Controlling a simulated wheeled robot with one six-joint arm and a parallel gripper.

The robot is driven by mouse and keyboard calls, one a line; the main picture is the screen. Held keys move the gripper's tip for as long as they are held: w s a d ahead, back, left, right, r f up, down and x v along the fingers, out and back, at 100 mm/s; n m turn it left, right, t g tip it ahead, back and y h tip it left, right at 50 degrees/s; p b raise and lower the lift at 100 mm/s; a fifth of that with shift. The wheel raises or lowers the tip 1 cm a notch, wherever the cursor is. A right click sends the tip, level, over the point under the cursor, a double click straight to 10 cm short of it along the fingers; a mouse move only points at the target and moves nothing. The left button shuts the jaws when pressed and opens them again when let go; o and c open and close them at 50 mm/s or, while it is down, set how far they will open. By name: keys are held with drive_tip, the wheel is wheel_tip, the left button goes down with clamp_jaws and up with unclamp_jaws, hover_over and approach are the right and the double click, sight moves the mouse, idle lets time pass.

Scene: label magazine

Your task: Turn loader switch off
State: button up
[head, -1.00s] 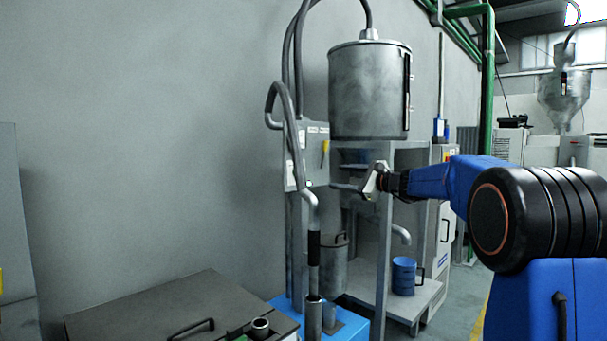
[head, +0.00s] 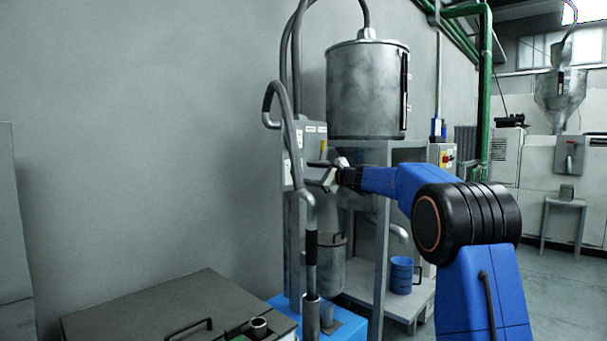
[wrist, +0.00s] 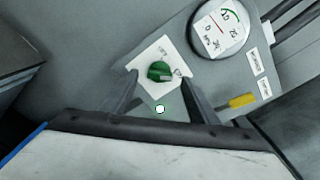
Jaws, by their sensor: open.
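A grey control panel (head: 312,135) is mounted beside the metal hopper. In the wrist view, a green rotary knob (wrist: 160,72) sits on a white square plate with small markings, turned diagonally in the picture. A yellow lever (wrist: 242,101) is to its right, near two white labels too small to read. My gripper (wrist: 160,84) is open, its fingers on either side of the knob; I cannot tell whether they touch it. In the head view, my gripper (head: 318,174) is at the lower part of the panel, and the knob is not visible there.
A round gauge (wrist: 220,28) is above right of the knob. A grey hose (head: 271,103) loops in front of the panel. The steel hopper (head: 367,90) stands on a grey frame to the right. A dark-lidded box (head: 180,310) is at the lower left.

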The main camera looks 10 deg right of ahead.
sight(297, 172)
drive_tip(key=shift+x, duration=1.45)
drive_tip(key=c, duration=1)
drive_tip(key=shift+c, duration=0.2)
